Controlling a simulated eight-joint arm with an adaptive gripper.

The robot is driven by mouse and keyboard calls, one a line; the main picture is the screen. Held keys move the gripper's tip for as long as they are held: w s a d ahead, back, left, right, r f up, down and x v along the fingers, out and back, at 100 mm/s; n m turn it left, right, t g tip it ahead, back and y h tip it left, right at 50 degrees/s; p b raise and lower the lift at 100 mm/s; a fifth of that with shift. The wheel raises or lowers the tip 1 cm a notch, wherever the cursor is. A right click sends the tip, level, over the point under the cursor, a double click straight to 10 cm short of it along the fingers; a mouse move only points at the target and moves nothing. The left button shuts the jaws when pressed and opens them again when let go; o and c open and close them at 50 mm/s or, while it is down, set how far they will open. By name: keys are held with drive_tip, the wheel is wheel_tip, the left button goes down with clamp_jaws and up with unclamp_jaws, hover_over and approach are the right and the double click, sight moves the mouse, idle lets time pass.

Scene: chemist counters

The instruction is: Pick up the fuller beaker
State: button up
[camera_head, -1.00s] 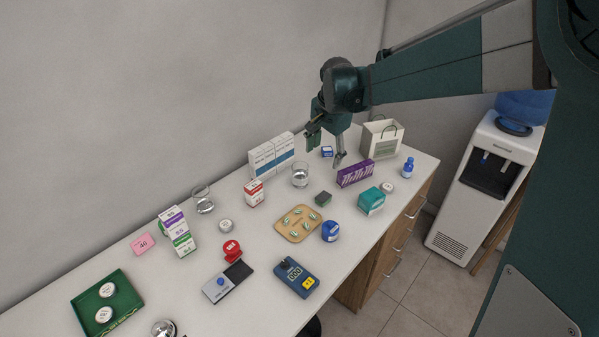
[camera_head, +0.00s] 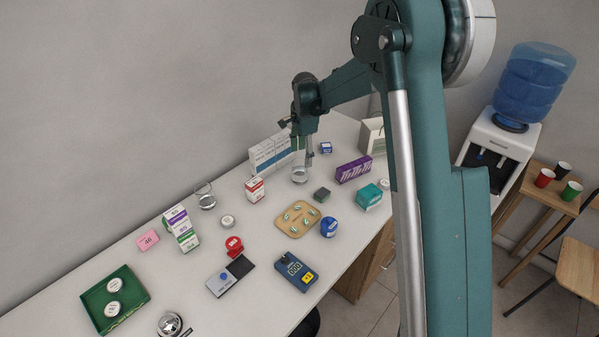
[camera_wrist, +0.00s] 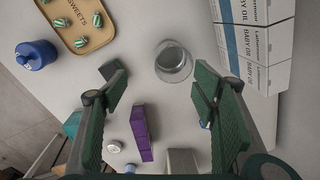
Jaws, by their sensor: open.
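A second clear beaker (camera_head: 205,198) stands farther left, near the wall; it is not in the wrist view. The liquid levels are hard to compare. My gripper (camera_head: 303,153) is open and empty, close above and behind the first beaker, with its green-padded fingers (camera_wrist: 157,88) spread wide.
Nearby are a red-and-white box (camera_head: 255,189), a dark green block (camera_head: 322,195), a purple box (camera_head: 354,170) and a tan sweets tray (camera_head: 297,219).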

sight(299, 171)
drive_tip(key=shift+m, duration=0.5)
drive_tip(key=f, duration=0.1)
drive_tip(key=w+a+f, duration=0.1)
drive_tip(key=w+f+p, duration=0.1)
drive_tip(key=f, duration=0.1)
drive_tip(key=shift+w+a, duration=0.2)
drive_tip(key=shift+a, duration=0.1)
drive_tip(key=shift+f, duration=1.25)
drive_tip(key=shift+w+d+f, duration=0.1)
drive_tip(key=shift+w+f, duration=0.05)
drive_tip(key=shift+f, duration=2.45)
drive_tip(key=c, duration=1.2)
drive_tip(key=shift+o, duration=0.2)
